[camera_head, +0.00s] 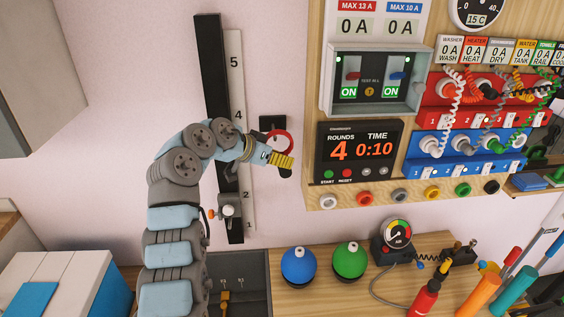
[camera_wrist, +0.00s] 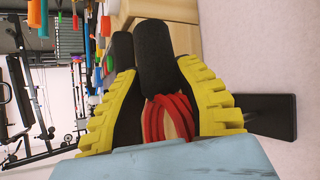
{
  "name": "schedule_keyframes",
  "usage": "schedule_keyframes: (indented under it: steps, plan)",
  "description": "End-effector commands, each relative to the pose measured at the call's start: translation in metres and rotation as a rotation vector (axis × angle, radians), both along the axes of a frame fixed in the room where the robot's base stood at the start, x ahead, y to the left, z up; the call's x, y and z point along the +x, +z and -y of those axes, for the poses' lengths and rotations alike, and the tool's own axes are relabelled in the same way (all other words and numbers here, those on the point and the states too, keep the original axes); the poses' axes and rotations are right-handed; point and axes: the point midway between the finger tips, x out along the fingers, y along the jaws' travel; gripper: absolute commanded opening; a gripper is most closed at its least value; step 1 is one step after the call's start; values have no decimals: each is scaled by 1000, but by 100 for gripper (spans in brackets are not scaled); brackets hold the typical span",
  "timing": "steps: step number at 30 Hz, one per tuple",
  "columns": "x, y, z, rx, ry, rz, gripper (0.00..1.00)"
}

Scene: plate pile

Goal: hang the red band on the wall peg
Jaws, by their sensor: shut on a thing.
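My gripper (camera_head: 285,169) is at the wall in the head view, just below the black square plate of the wall peg (camera_head: 272,123). Its yellow ribbed fingers with black tips are closed together in the wrist view (camera_wrist: 139,52). The red band (camera_head: 289,138) is a loop held at the fingers, and its upper part lies in front of the plate's lower edge. In the wrist view the red band (camera_wrist: 172,112) shows as several strands between the finger bases. A dark plate (camera_wrist: 272,115) shows behind the right finger. I cannot tell whether the loop is around the peg.
A black vertical rail with a numbered scale (camera_head: 236,75) is left of the peg. The rounds timer (camera_head: 358,150) and wooden panel stand close on the right.

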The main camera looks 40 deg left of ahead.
Motion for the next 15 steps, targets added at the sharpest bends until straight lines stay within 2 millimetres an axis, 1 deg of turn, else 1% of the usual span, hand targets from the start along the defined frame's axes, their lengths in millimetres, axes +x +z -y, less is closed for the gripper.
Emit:
schedule_keyframes:
  steps: [15]
  plan:
    - [18,-1,-17,-1,1,0,0]
